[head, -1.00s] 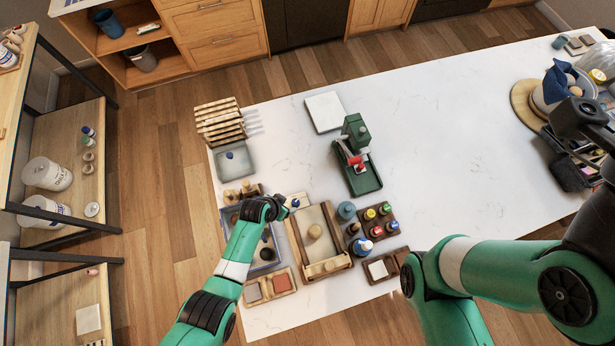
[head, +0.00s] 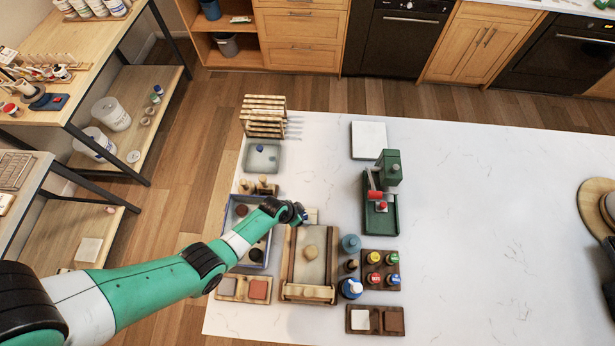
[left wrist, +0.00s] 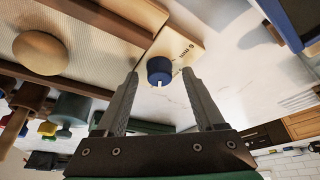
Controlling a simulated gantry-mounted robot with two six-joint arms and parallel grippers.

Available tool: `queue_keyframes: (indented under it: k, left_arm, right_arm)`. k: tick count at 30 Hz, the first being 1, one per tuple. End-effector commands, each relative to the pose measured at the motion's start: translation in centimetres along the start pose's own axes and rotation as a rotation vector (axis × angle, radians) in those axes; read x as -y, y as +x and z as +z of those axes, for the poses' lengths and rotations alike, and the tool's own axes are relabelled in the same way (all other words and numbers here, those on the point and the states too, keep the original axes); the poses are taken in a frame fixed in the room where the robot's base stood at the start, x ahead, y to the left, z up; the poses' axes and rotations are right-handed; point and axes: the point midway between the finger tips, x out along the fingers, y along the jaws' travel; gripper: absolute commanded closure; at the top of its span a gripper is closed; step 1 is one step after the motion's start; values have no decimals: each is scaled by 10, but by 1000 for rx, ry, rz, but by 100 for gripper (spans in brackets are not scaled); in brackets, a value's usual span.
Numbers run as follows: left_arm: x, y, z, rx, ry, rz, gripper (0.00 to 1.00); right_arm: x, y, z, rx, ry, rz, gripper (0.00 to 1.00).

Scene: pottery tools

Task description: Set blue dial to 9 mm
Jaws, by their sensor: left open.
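The blue dial (left wrist: 159,68) is a round knob on a pale tan plate (left wrist: 183,42) with a printed scale and "mm" lettering; the numbers are too small to read. A white mark on the dial points toward the bottom of the left wrist view. My left gripper (left wrist: 161,76) is open, its two fingertips apart on either side of the dial in that picture; I cannot tell whether they touch it. In the head view my left gripper (head: 296,213) is over the plate at the wooden roller frame's upper left corner and mostly hides the dial. My right gripper is not in view.
The wooden frame (head: 289,265) with a round knob lies right beside the dial plate. A blue-rimmed tray (head: 229,216) is at its left. A blue-grey jar (head: 350,243) and a rack of coloured bottles are at its right. A green press (head: 381,215) stands farther right.

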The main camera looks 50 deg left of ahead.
Motion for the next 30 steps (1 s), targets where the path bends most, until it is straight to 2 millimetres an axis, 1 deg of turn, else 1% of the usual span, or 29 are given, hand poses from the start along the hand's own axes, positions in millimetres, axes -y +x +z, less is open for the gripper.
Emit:
queue_keyframes:
  k: [7, 11, 12, 14, 15, 17, 18, 19, 30]
  left_arm:
    - [0, 0, 0, 0, 0, 0, 30]
    - [0, 0, 0, 0, 0, 0, 53]
    - [0, 0, 0, 0, 0, 0, 60]
    - [0, 0, 0, 0, 0, 0, 71]
    - [0, 0, 0, 0, 0, 0, 78]
    - [0, 0, 0, 0, 0, 0, 89]
    - [0, 0, 0, 0, 1, 0, 96]
    - [0, 0, 0, 0, 1, 0, 100]
    - [0, 0, 0, 1, -24, -12, 100]
  right_arm:
    - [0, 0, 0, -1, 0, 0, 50]
    - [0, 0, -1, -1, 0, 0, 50]
    - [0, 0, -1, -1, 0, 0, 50]
    - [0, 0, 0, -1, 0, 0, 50]
    - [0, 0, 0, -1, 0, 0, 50]
    - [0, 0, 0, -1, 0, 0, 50]
    - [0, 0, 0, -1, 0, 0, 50]
    - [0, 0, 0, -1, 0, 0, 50]
    - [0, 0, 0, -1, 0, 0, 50]
